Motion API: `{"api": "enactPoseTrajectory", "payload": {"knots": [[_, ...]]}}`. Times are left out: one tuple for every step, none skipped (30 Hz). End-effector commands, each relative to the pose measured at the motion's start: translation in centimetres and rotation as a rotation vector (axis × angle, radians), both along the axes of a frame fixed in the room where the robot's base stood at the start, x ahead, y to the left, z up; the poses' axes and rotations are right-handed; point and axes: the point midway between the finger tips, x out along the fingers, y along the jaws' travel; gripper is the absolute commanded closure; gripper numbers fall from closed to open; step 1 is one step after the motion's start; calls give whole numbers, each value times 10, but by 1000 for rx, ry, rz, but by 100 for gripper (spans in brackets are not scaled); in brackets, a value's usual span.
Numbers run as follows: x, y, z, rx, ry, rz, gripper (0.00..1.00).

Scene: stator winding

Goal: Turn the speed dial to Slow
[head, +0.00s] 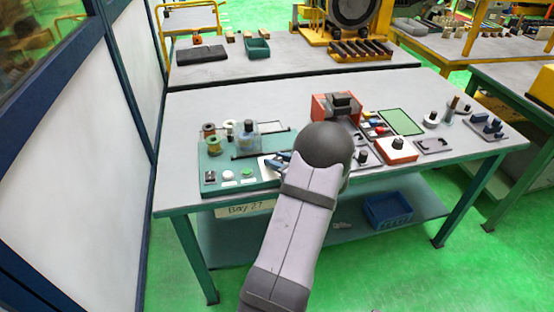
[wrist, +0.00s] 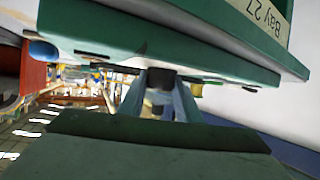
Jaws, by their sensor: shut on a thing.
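In the wrist view, the two fingers of my gripper (wrist: 160,100) stand on either side of a small dark knob (wrist: 160,77) and are shut on it. It appears to be the speed dial, on the edge of a teal-and-white unit (wrist: 110,28). Its pointer and any Slow mark cannot be read. In the head view, my arm hides most of the gripper and the dial. A teal panel (head: 238,165) lies on the bench to the left of my arm, with a pale plate (head: 267,168) at its right end, partly hidden.
Right of my arm are a red block fixture (head: 322,105), an orange box with a black knob (head: 397,152) and a green mat (head: 401,122). The bench's left front (head: 180,190) is clear.

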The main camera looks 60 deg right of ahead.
Motion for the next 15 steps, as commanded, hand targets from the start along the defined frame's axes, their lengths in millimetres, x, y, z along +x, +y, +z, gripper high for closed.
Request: {"api": "enactPoseTrajectory", "payload": {"knots": [[0,-1,3,0,0,17,92],[0,0,3,0,0,30,92],[0,-1,3,0,-1,51,92],[-1,-1,3,1,0,66,92],[-1,-1,3,0,0,84,92],[-1,-1,4,-1,-1,111,92],[-1,-1,3,1,0,132,92],[-1,-1,3,0,0,155,92],[-1,-1,3,0,0,184,92],[-1,-1,2,1,0,209,92],[-1,-1,2,-1,0,232,92],[-1,-1,1,-1,0,264,92],[-1,-1,1,-1,1,289,92],[-1,-1,0,-1,0,311,92],[-1,-1,-1,-2,0,343,92]]}}
